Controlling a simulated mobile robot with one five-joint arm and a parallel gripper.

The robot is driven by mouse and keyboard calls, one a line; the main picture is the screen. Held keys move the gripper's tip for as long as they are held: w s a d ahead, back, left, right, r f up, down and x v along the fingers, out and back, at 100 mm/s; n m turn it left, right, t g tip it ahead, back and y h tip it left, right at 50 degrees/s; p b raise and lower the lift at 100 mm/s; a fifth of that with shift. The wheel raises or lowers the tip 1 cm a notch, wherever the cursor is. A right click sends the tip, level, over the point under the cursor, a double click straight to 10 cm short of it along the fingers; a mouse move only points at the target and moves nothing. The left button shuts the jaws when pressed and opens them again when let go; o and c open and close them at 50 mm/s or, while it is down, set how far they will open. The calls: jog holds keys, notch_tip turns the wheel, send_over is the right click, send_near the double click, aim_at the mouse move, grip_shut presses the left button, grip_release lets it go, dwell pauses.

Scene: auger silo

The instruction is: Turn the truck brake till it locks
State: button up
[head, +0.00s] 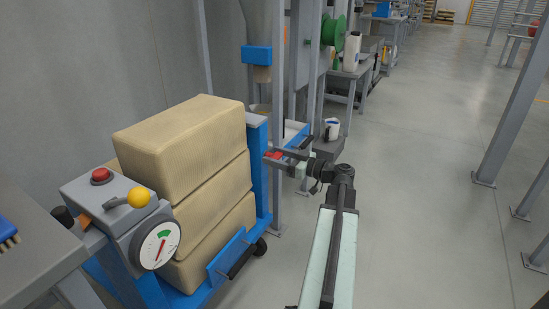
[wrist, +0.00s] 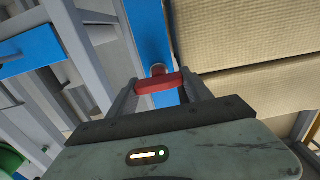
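The truck brake shows as a red bar handle (wrist: 158,84) on a short metal shaft (wrist: 158,69) at the blue post of the truck. In the head view the red handle (head: 273,155) is small and partly covered by my gripper (head: 280,157). In the wrist view my gripper (wrist: 160,86) has one finger at each end of the red bar. The bar fills the gap and appears to touch both fingers. The blue truck (head: 257,165) carries stacked tan bales (head: 185,145). The brake's lock mark is not visible.
A grey control box (head: 110,200) with a red button, yellow-knobbed lever and round dial (head: 160,245) stands at front left. Grey posts (head: 278,200) rise close beside my gripper.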

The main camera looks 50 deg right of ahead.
jog(key=shift+a, duration=0.3)
jog(key=shift+c, duration=0.6)
jog(key=shift+d, duration=0.25)
jog(key=shift+m, duration=0.4)
jog(key=m, duration=0.3)
jog(key=shift+d, duration=0.1)
jog(key=m, duration=0.6)
jog(key=shift+d, duration=0.1)
jog(key=shift+m, duration=0.4)
jog(key=o, duration=1.4)
jog(key=shift+c, duration=0.2)
jog(key=shift+s, duration=0.1)
